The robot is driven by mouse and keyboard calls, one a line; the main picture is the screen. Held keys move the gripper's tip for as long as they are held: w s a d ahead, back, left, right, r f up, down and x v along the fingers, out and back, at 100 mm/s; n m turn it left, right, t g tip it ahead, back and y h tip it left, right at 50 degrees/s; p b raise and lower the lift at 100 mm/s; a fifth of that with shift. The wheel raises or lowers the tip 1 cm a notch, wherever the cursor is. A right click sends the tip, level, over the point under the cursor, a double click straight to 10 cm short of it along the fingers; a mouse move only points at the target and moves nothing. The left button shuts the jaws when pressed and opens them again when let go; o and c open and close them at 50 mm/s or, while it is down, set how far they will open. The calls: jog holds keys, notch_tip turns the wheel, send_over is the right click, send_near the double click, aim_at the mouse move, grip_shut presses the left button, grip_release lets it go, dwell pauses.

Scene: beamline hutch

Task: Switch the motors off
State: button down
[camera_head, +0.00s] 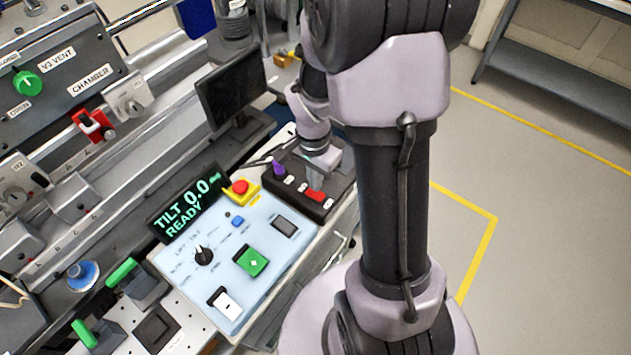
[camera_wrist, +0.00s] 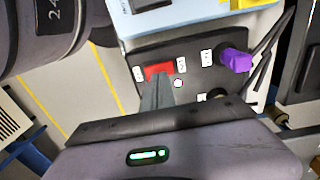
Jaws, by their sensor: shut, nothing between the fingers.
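A black switch box (camera_head: 335,205) sits at the right end of the bench panel. It carries a red rocker switch (camera_head: 315,195), a purple knob (camera_head: 279,168) and small white labels too small to read. In the wrist view the red switch (camera_wrist: 158,71) lies just beyond my fingertips, with the purple knob (camera_wrist: 235,60) to its right. My gripper (camera_wrist: 156,84) is shut and empty, its tips at or just above the near edge of the red switch. I cannot tell whether they touch. In the head view my gripper (camera_head: 319,177) points down at the box.
Left of the box is a light-blue panel (camera_head: 190,285) with a red emergency button (camera_head: 240,187), black knob (camera_head: 203,256), green button (camera_head: 251,261) and white rocker (camera_head: 228,304). A display (camera_head: 186,206) reads TILT 0.0 READY. Open floor lies right.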

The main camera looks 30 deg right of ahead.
notch_tip(320, 180, up, 12)
jog(key=w+p, duration=0.2)
jog(key=p, duration=0.2)
jog(key=shift+w+a+p, duration=0.2)
jog(key=shift+a+p, duration=0.15)
jog(key=shift+a, duration=0.1)
